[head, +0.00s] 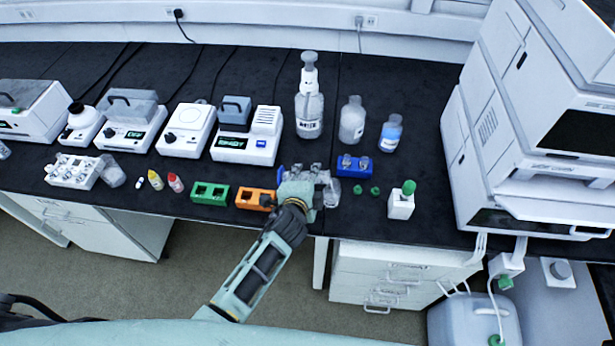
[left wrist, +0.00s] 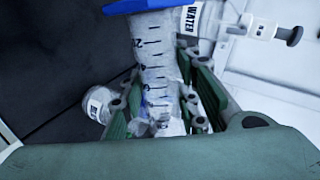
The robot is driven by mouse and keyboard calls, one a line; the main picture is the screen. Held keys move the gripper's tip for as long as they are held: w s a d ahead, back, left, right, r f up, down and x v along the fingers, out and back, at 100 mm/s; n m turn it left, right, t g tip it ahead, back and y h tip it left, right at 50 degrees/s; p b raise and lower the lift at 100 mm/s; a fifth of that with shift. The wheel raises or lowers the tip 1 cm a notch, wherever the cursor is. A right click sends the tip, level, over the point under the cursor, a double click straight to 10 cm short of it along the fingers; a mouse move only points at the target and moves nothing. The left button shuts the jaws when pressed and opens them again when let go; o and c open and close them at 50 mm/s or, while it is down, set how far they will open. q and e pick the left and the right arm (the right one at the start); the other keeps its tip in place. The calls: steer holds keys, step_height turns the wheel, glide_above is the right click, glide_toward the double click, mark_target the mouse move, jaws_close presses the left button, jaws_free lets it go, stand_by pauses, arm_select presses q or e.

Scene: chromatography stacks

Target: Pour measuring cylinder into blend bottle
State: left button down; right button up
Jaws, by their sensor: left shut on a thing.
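My left gripper (head: 303,178) is shut on the measuring cylinder (left wrist: 155,60), a clear graduated tube with a blue base (left wrist: 130,4). The cylinder lies about level, base to the left in the head view, where my gripper mostly hides it. A small clear bottle with a white label (left wrist: 100,105), likely the blend bottle, stands below the cylinder near its mouth end. In the head view this bottle (head: 333,191) is just right of my gripper. Its label is unreadable, and whether liquid flows cannot be told. My right gripper is not in view.
An orange rack (head: 254,192) and a green rack (head: 210,187) stand left of my gripper. A blue rack (head: 354,172) and loose green caps (head: 357,189) are to the right. The water bottle (head: 309,108) stands behind. The bench is free right of the blue bottle (head: 391,133).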

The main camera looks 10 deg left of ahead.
arm_select(q)
steer(key=shift+d+r+m, duration=0.1)
steer(key=shift+r+m, duration=0.2)
steer(key=shift+r, duration=0.05)
steer(key=shift+r+y, duration=0.1)
steer(key=shift+y, duration=0.2)
steer(key=shift+d+r+m+p, duration=0.1)
steer(key=shift+r+m+p, duration=0.15)
steer(key=shift+m+p, duration=0.1)
steer(key=shift+y, duration=0.3)
steer(key=shift+d+r+m, duration=0.1)
steer(key=shift+r+m, duration=0.2)
steer(key=shift+m, duration=0.05)
steer(key=shift+y, duration=0.3)
steer(key=shift+d+r+m+y, duration=0.1)
steer(key=shift+r+m+y, duration=0.2)
steer(key=shift+m, duration=0.1)
